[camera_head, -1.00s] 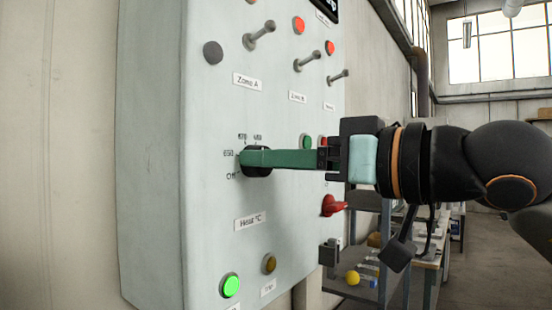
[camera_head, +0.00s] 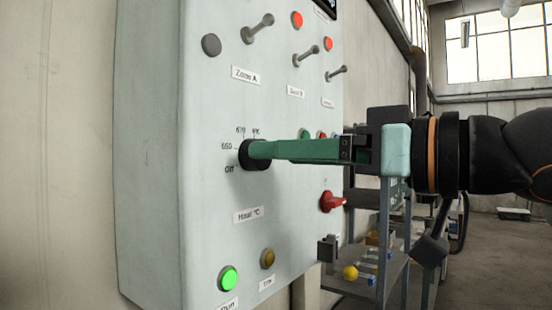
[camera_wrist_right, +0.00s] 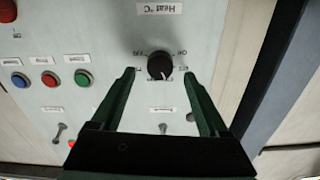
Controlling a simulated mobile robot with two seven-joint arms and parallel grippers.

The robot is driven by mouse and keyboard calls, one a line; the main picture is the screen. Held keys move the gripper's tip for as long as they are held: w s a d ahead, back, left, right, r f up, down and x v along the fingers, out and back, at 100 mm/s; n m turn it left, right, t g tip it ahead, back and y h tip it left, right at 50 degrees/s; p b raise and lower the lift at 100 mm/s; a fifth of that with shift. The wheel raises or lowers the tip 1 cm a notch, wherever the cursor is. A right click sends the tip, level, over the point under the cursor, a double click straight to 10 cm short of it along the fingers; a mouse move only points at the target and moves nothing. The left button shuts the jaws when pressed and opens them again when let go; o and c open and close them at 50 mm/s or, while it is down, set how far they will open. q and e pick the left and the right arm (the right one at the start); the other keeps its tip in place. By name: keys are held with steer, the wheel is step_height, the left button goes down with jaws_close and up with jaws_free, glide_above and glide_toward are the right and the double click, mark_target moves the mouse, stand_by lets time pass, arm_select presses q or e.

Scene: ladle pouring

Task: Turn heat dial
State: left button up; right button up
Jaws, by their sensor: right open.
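The heat dial (camera_head: 246,155) is a round black knob on the grey panel (camera_head: 160,200), above the "Heat °C" label. Printed marks, including "Off" and 650, stand around its left and top. My right gripper (camera_head: 258,150) reaches in from the right with long green fingers, partly covering the dial in the head view. In the right wrist view the dial (camera_wrist_right: 159,67) shows whole between the two spread fingertips (camera_wrist_right: 160,73), with a gap on each side. A pale pointer line shows on its face. The right gripper is open and empty. My left gripper is not in view.
Toggle switches (camera_head: 258,28) and red lights (camera_head: 297,20) are above the dial. A lit green button (camera_head: 229,279) and an amber one (camera_head: 267,259) are below. Shelving (camera_head: 372,285) is behind at right.

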steer(key=b+v, duration=0.1)
steer(key=v, duration=0.8)
steer(key=shift+s+d+b, duration=0.25)
steer(key=shift+d+b, duration=0.05)
steer(key=shift+b, duration=0.05)
